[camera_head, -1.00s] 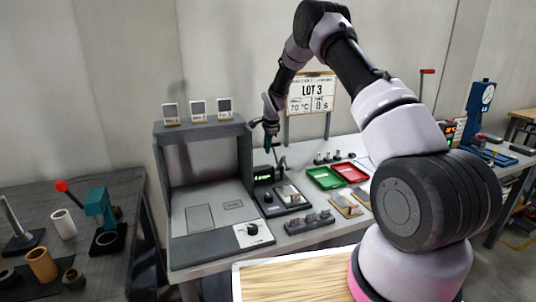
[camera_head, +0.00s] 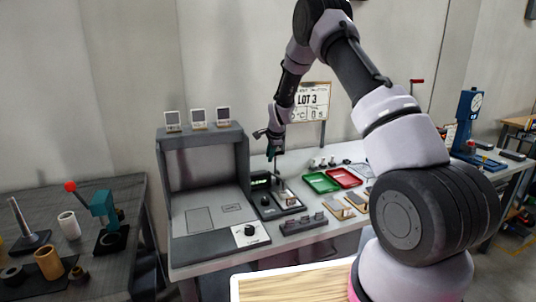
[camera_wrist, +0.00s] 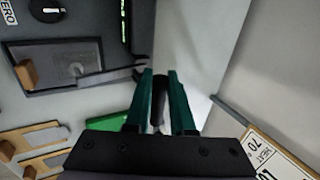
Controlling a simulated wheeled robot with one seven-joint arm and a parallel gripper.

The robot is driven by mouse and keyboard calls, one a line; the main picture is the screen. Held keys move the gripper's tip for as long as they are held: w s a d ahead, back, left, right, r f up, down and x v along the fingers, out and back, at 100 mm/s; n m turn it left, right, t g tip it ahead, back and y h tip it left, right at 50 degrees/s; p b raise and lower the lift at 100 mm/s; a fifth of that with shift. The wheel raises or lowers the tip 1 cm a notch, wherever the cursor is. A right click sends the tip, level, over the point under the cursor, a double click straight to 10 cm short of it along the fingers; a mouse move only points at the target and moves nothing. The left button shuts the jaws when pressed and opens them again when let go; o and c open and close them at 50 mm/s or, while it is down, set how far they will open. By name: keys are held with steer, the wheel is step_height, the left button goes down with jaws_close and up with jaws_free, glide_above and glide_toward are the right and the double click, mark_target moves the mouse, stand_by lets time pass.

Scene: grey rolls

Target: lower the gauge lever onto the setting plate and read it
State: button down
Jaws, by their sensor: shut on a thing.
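The gauge (camera_head: 268,207) is a dark flat unit with a lit green display (camera_head: 261,181), standing on the bench right of the grey booth. My gripper (camera_head: 274,150) is above its back part, pointing down. In the wrist view my green fingers (camera_wrist: 160,84) are shut on a dark rounded piece (camera_wrist: 158,105), which seems to be the end of the gauge lever. A thin grey bar (camera_wrist: 108,76) runs over the gauge toward the fingertips. A grey plate (camera_wrist: 70,62) lies on the gauge beside a wooden-coloured block. Whether the lever touches the plate I cannot tell. The display's digits are too small to read.
A green tray (camera_head: 321,182) and a red tray (camera_head: 344,177) lie right of the gauge. A dark rack (camera_head: 303,224) with small grey pieces stands in front. The grey booth (camera_head: 205,190) is close on the left. The LOT 3 sign (camera_head: 318,101) stands behind.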

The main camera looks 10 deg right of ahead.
steer(key=shift+s+d+f, duration=0.15)
steer(key=shift+s+f, duration=0.25)
steer(key=shift+s, duration=0.3)
steer(key=c, duration=0.8)
jaws_free()
steer(key=shift+o, duration=0.2)
steer(key=shift+w+r, duration=0.1)
steer(key=a+v, duration=0.1)
steer(key=v, duration=0.9)
steer(key=shift+d+r, duration=0.3)
steer(key=shift+d, duration=0.25)
